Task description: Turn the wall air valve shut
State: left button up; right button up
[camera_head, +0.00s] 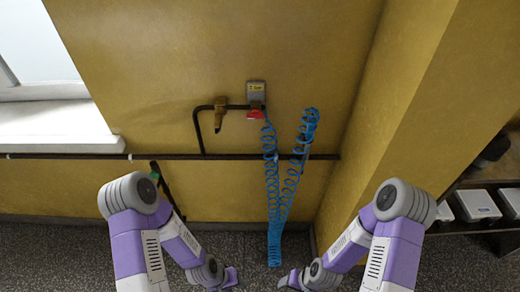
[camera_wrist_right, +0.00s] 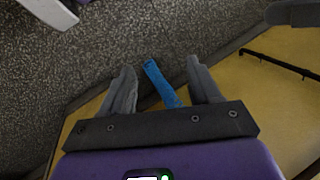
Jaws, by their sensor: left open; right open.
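The wall air valve is on the yellow wall in the head view, with a small red handle (camera_head: 256,114) below a grey plate (camera_head: 256,92) that bears a yellow label. A dark bent pipe with a brass-coloured fitting (camera_head: 220,114) runs left from it. How far the handle is turned is too small to tell. My left gripper (camera_head: 234,277) is open and low over the floor, well below the valve. My right gripper (camera_head: 286,281) is open, low and apart from the valve; its spread fingers show in the right wrist view (camera_wrist_right: 160,75) with nothing gripped.
A blue coiled hose (camera_head: 272,190) hangs below the valve and loops up right; its lower part (camera_wrist_right: 160,84) appears beyond my right fingers. A dark horizontal pipe (camera_head: 100,156) runs along the wall. A wall corner and shelf with white boxes (camera_head: 477,205) stand right.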

aim_at(256, 115)
jog(key=k, duration=0.5)
jog(key=u, duration=1.7)
jog(key=i, duration=0.95)
jog(key=z, duration=1.2)
